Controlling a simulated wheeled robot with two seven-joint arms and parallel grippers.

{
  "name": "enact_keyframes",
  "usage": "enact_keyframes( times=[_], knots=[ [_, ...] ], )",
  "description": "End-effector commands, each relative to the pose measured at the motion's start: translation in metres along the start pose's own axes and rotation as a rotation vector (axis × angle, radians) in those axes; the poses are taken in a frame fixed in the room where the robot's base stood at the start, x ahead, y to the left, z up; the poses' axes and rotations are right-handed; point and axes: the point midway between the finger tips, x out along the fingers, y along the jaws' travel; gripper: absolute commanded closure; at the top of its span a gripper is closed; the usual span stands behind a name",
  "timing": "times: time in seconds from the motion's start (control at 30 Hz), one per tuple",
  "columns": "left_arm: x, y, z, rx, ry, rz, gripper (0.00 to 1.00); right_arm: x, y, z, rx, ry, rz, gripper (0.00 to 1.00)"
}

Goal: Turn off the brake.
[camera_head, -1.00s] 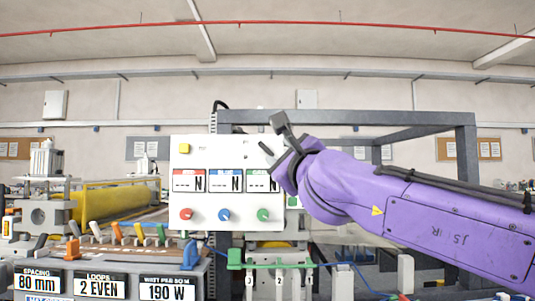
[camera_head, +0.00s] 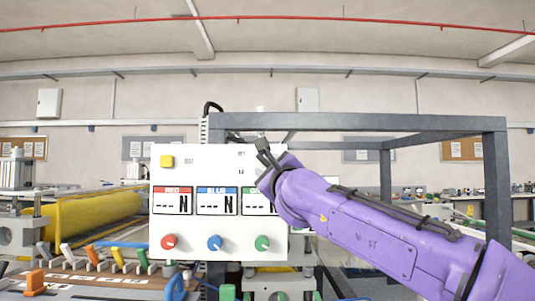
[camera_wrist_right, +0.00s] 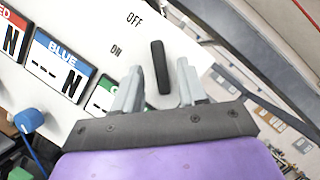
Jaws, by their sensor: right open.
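A white control panel (camera_head: 200,155) stands ahead, with a yellow button (camera_head: 167,161) at its upper left. In the right wrist view a black lever (camera_wrist_right: 160,68) stands on the panel (camera_wrist_right: 95,30), beside printed OFF and ON labels. My right gripper (camera_wrist_right: 158,85) is open, with one finger on each side of the lever; I see gaps on both sides. In the head view my right gripper (camera_head: 266,158) is at the panel's upper right and hides the lever there. I cannot tell which label the lever is set to. My left gripper is not in view.
The panel carries red (camera_head: 168,242), blue (camera_head: 214,243) and green (camera_head: 262,243) knobs under displays. A grey frame (camera_head: 350,122) stands behind my right arm. A yellow roller (camera_head: 95,212) and several coloured levers are at the left.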

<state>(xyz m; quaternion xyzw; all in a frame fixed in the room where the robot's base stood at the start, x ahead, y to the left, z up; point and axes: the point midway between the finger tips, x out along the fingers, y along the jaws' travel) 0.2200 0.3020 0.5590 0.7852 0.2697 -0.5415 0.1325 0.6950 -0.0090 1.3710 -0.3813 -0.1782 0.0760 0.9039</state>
Motion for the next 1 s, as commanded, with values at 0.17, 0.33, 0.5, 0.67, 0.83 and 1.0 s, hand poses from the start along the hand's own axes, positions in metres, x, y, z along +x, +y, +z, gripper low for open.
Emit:
enact_keyframes(
  times=[0.17,0.33,0.5,0.67,0.83,1.0],
  knots=[
    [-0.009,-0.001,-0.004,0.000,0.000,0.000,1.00,0.012,0.000,0.001,-0.001,-0.001,0.000,0.58],
    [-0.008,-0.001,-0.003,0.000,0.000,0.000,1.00,0.012,0.001,0.000,-0.001,-0.001,0.000,0.58],
    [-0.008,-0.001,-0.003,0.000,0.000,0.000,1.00,0.012,0.000,0.000,-0.001,-0.001,0.000,1.00],
    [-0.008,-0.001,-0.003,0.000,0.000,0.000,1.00,0.012,0.000,0.000,-0.001,-0.001,0.000,1.00],
    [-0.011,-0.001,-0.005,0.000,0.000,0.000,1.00,0.012,-0.001,0.001,-0.012,-0.001,0.005,1.00],
    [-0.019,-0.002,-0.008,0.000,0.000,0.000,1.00,0.013,-0.003,0.002,-0.042,-0.001,0.017,1.00]
  ],
)
